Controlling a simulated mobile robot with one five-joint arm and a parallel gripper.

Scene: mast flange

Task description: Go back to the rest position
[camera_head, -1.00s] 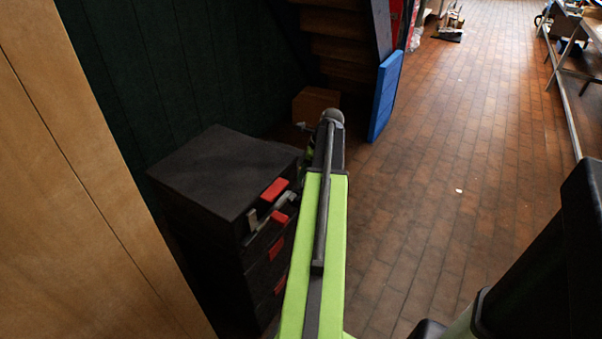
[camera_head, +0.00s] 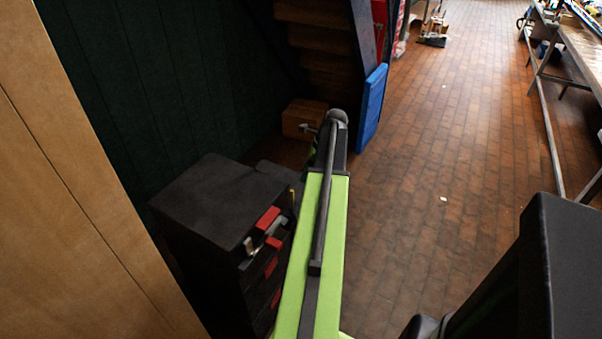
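My arm, a lime-green link with a dark strip, reaches from the bottom middle up to a dark, rounded joint. Beyond that joint, small green and grey parts show at its left side, partly hidden by the link. I cannot make out the fingers of my gripper or whether they hold anything. A black drawer cabinet (camera_head: 220,195) with red handles stands left of the arm. A grey tool-like piece (camera_head: 262,237) shows at its upper front edge. The arm covers part of the cabinet's right side.
A wooden box (camera_head: 300,118) stands behind the arm's far joint, near a blue panel (camera_head: 371,108). A pale wooden panel (camera_head: 70,210) fills the left edge. A workbench (camera_head: 570,45) stands at the upper right. The brick floor (camera_head: 420,150) between is mostly clear.

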